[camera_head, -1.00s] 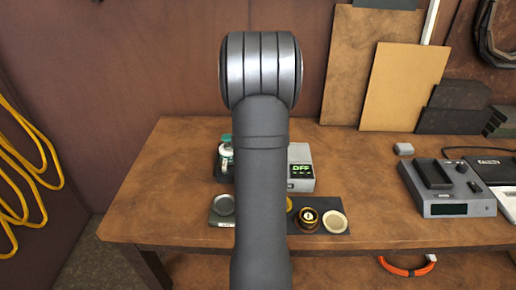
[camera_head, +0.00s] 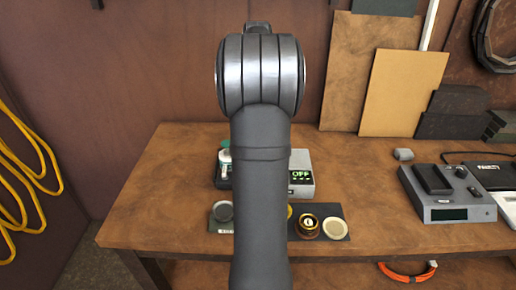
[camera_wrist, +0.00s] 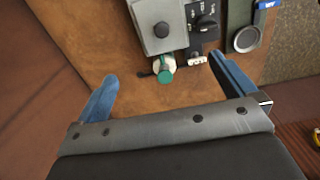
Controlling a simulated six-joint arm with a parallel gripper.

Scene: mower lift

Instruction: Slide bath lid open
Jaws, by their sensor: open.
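The bath is a pale grey box (camera_head: 302,186) with a display reading OFF, partly hidden behind my arm in the head view. In the wrist view its flat grey lid (camera_wrist: 147,38) shows at the top with a round black knob (camera_wrist: 161,30); the lid looks closed over the box. My gripper (camera_wrist: 163,68) has its two blue fingers wide apart and empty. The fingertips are on either side and short of the lid and knob, apart from them in the picture. The gripper is hidden in the head view.
A green-capped bottle (camera_wrist: 164,75) stands between the lid and my gripper. A dark tray with a round dish (camera_wrist: 246,39) is beside it. On the bench (camera_head: 160,200) are a brass pot (camera_head: 308,226), a pale disc (camera_head: 335,228) and a grey device (camera_head: 448,192) at right.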

